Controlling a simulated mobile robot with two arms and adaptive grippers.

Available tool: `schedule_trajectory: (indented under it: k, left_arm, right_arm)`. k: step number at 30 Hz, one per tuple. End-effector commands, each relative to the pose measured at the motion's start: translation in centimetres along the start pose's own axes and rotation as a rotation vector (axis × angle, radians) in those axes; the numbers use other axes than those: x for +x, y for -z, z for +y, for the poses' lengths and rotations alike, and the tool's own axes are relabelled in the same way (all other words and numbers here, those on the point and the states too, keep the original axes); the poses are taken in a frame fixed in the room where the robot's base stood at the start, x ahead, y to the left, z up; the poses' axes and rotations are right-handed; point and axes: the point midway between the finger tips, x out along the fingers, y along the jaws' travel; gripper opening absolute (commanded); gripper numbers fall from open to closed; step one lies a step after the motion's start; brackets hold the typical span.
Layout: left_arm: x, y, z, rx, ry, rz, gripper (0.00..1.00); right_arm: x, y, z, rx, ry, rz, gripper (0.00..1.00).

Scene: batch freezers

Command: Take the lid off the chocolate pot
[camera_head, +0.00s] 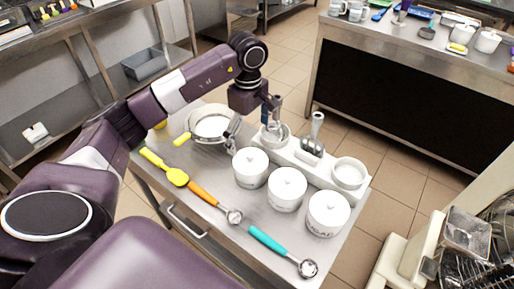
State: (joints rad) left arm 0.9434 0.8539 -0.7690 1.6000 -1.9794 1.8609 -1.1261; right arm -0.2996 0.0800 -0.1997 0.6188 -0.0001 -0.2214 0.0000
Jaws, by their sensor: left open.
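Three white lidded pots stand in a slanting row on the steel table: a far one (250,168), a middle one (287,190) and a near one (328,214). Each has a white lid with a small knob. The near pot's lettering looks like "SUGAR"; I cannot read which pot is chocolate. My left gripper (252,121) is open and empty, above and behind the far pot, apart from its lid. The arm comes in from the left over the table. My right gripper is not in view.
A white holder (322,178) with metal scoops and a white bowl (349,173) stands behind the pots. A sieve (211,127) is at the table's far left. Yellow (176,176), orange (203,193) and teal (267,239) handled utensils lie in front.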

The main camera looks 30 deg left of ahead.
Motion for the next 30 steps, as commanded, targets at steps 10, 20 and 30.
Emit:
schedule_trajectory:
  k: [10, 20, 30]
  left_arm:
    - [3.9, -0.7, -0.3, 0.001, 0.007, -0.005, 1.00]
    - [7.1, -0.7, -0.2, 0.001, 0.001, -0.003, 1.00]
    - [7.1, -0.8, -0.2, 0.001, 0.000, -0.003, 0.79]
  right_arm:
    - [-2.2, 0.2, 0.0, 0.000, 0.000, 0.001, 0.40]
    - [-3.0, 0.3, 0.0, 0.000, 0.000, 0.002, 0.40]
    - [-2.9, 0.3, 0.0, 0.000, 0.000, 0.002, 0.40]
